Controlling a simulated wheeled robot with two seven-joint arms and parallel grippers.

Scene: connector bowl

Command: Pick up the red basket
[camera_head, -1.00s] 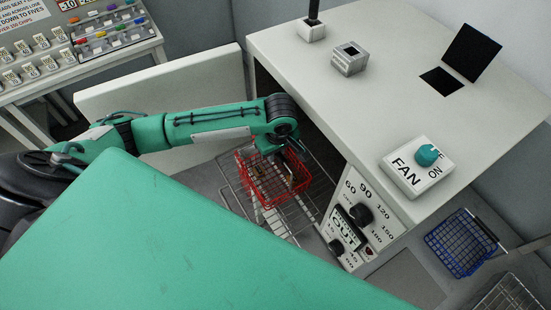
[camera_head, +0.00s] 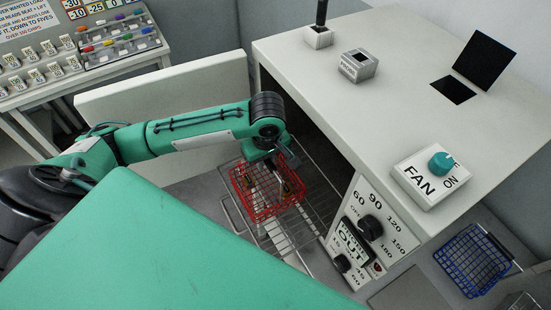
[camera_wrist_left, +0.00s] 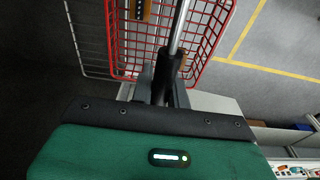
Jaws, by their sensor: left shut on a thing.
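The red wire basket (camera_head: 265,203) is in front of the open oven, over the wire rack (camera_head: 318,205). Small dark and orange-brown pieces (camera_head: 286,187) lie inside it. My left gripper (camera_head: 268,160) is at the basket's upper edge. Whether the basket touches the rack is hard to tell. My right gripper is out of view.
The oven's white top holds a fan switch box (camera_head: 428,178) and a small metal block (camera_head: 358,66). The knob panel (camera_head: 372,230) stands right of the rack. The white door (camera_head: 165,95) hangs open at left. A blue basket (camera_head: 473,260) is at the lower right.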

